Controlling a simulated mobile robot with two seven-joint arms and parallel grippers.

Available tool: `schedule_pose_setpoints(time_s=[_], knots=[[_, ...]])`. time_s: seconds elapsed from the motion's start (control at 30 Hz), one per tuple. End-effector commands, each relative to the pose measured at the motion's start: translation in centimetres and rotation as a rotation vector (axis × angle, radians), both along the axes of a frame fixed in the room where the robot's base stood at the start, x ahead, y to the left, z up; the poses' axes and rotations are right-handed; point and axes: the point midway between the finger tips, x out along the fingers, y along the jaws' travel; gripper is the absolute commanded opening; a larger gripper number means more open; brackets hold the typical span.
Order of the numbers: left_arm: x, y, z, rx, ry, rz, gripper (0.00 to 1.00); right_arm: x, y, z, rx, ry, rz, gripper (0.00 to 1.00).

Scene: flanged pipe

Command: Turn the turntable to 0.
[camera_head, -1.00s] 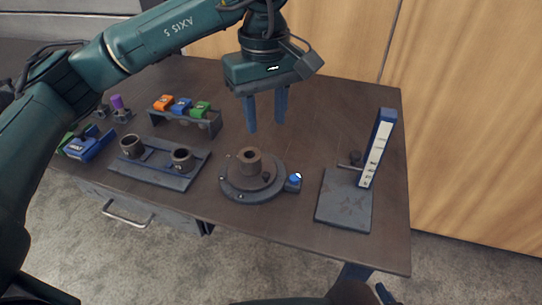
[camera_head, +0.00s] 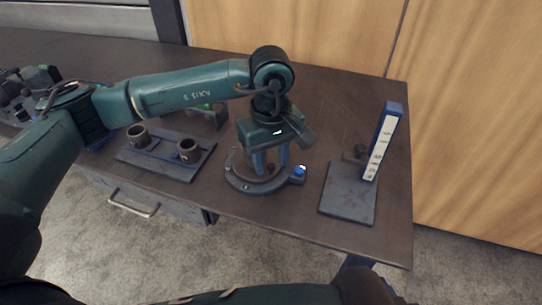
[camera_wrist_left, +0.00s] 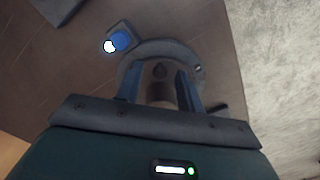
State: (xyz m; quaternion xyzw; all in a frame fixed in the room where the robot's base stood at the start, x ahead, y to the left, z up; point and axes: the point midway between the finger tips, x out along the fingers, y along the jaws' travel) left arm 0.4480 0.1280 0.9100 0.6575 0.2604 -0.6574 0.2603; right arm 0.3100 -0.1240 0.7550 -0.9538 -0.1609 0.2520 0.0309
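The turntable (camera_head: 240,183) is a round dark grey disc on the table in the head view, with a blue knob (camera_head: 298,173) at its right edge. Its rim also shows in the wrist view (camera_wrist_left: 165,47). A brown hub (camera_wrist_left: 161,93) stands on it, mostly hidden by my gripper in the head view. My left gripper (camera_head: 271,168) points down over the turntable. Its two blue fingers are apart, one on each side of the hub; I see no clear grip on it. A small dark peg (camera_wrist_left: 160,71) shows between the fingers. My right gripper is not visible. I cannot read any scale.
A grey plate (camera_head: 165,160) with two brown cups stands left of the turntable. To the right is a stand (camera_head: 348,193) with an upright blue and white scale (camera_head: 381,145). A rack with a green block (camera_head: 207,107) is partly behind my arm. The table's front edge is close.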

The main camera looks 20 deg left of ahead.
Motion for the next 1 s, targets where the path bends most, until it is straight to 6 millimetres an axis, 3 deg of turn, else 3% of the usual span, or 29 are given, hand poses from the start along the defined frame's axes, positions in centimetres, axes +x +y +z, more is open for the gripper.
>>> schedule_pose_setpoints(time_s=[0.17, 0.6, 1.0], knots=[[0.01, 0.01, 0.0, 0.0, 0.0, 0.001, 0.37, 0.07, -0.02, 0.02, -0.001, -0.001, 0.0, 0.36], [0.01, 0.01, 0.05, 0.0, 0.0, 0.001, 0.01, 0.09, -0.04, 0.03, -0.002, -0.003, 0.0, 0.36], [0.1, -0.05, 0.01, 0.0, 0.0, 0.021, 0.0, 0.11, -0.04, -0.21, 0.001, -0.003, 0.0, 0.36]])
